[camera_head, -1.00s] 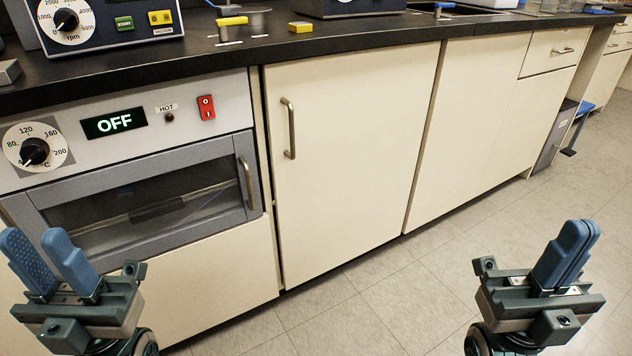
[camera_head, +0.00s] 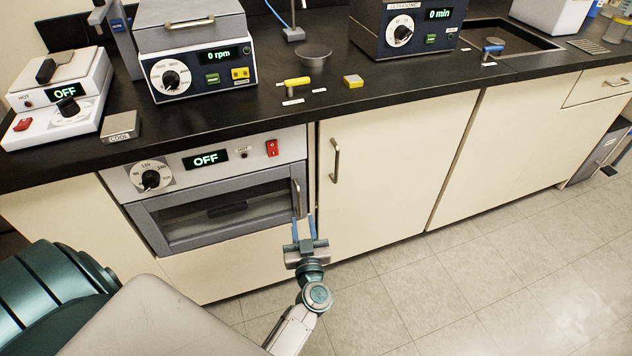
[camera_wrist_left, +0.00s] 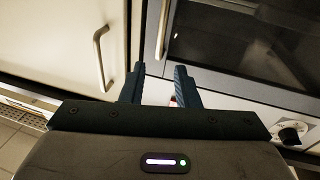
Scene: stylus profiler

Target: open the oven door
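The oven (camera_head: 225,185) is built in under the counter, its display reading OFF. Its grey-framed glass door is shut. The upright metal door handle (camera_head: 298,197) is at the door's right edge. My left gripper (camera_head: 303,219) is open, its blue fingers at the lower part of this handle. In the left wrist view, the oven handle (camera_wrist_left: 162,30) shows ahead of the gap between the two open fingers (camera_wrist_left: 159,75), with nothing gripped. I cannot tell whether a finger touches the handle. My right gripper is out of view.
A cream cabinet door (camera_head: 390,170) with its own handle (camera_head: 335,160) is just right of the oven. The black counter (camera_head: 240,115) above holds a hot plate (camera_head: 65,100) and other instruments. The floor (camera_head: 450,290) in front is clear.

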